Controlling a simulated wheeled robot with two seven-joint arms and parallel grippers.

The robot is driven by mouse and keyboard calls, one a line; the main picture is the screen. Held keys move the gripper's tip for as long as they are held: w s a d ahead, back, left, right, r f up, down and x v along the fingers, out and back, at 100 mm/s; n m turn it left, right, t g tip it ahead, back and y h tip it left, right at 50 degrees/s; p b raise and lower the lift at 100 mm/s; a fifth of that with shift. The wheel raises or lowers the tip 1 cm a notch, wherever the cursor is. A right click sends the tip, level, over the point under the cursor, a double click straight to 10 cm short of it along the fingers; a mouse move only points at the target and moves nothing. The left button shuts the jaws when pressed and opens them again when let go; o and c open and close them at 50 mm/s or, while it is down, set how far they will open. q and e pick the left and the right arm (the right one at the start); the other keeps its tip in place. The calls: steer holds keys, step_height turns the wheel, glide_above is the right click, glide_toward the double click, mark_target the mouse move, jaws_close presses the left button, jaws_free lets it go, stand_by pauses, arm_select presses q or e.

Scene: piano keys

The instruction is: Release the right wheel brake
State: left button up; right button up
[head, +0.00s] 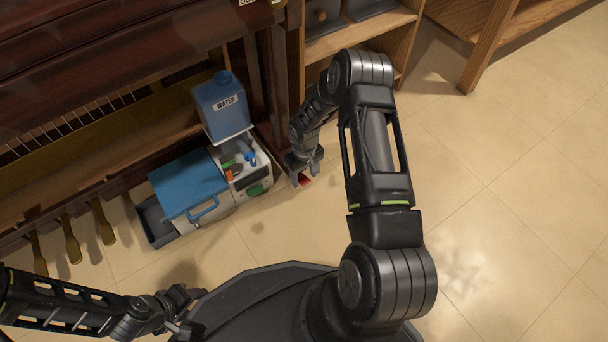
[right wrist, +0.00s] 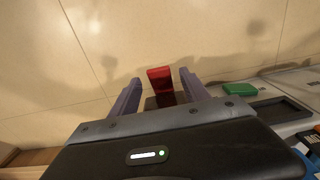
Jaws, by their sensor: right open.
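A small red brake lever (head: 304,180) shows low by the floor at the foot of the piano's right leg in the head view. In the right wrist view the red lever (right wrist: 161,84) stands between my right gripper's fingers, with a gap on both sides. My right gripper (head: 304,172) is open and reaches down over the lever; it also shows in the right wrist view (right wrist: 158,92). The wheel itself is hidden behind the gripper. My left gripper (head: 185,312) is at the bottom left, away from the piano, and its jaws are unclear.
A device with a blue lid (head: 188,182) stands left of my right gripper, with a blue water tank (head: 221,105) behind it. Brass pedals (head: 70,240) stick out at the left. A wooden shelf (head: 360,35) stands behind my right arm. The tiled floor (head: 510,190) at right is clear.

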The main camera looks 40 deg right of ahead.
mark_target(303, 179)
arm_select(q)
steer(key=shift+s+d+r+p, duration=0.1)
steer(key=shift+s+r+p, duration=0.05)
steer(key=shift+r+p, duration=0.75)
steer(key=shift+s+r+p, duration=0.15)
steer(key=shift+r+p, duration=0.55)
steer(key=shift+p, duration=0.25)
arm_select(e)
step_height(303, 179, up, 8)
steer(key=shift+f, duration=0.1)
